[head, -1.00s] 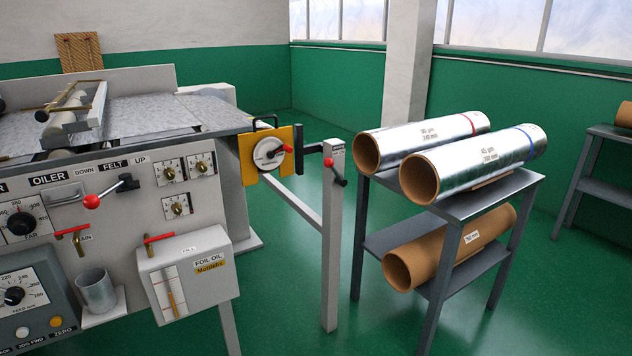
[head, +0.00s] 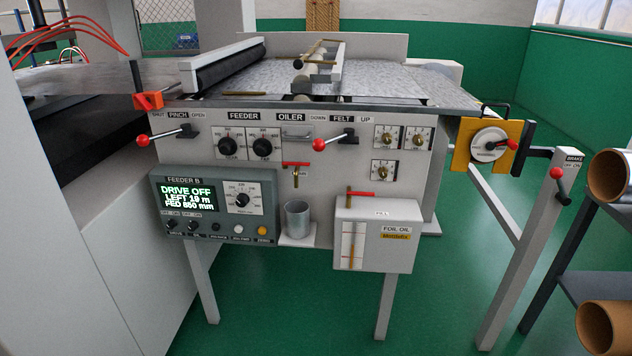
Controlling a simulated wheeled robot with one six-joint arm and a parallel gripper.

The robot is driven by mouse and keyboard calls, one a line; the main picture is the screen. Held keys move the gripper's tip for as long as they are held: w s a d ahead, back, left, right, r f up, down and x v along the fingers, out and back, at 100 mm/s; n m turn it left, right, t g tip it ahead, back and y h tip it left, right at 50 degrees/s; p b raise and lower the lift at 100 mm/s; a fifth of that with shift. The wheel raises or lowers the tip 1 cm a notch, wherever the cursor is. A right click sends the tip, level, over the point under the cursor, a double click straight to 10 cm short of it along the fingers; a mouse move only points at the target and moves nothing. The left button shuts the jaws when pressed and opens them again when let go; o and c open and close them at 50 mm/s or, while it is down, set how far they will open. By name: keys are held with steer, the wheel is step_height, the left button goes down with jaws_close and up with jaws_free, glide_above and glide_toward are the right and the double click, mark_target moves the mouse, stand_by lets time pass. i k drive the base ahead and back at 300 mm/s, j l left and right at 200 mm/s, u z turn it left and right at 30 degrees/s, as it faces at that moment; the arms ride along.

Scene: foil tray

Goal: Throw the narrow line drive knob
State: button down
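The grey feeder box (head: 262,190) marked FEEDER B is on the front of the machine, left of centre in the head view. Its green-lettered display (head: 187,198) reads DRIVE OFF, LEFT 19 m, FED 850 mm. Below the display is a row of small dark knobs with OFF and ON marks, including a left one (head: 170,225) and one beside it (head: 192,226). Their lower labels are too small to read, so I cannot tell which is the narrow line drive knob. A larger round dial knob (head: 242,199) is right of the display. My gripper is not in view.
The red-tipped pinch lever (head: 143,140) and felt lever (head: 318,144) stick out above. A metal cup (head: 297,220) and the foil oil box (head: 376,236) are to the right. A pale cabinet (head: 85,220) stands at left. Green floor shows between the machine's legs.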

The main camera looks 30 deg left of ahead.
mark_target(172, 223)
steer(key=u, duration=1.95)
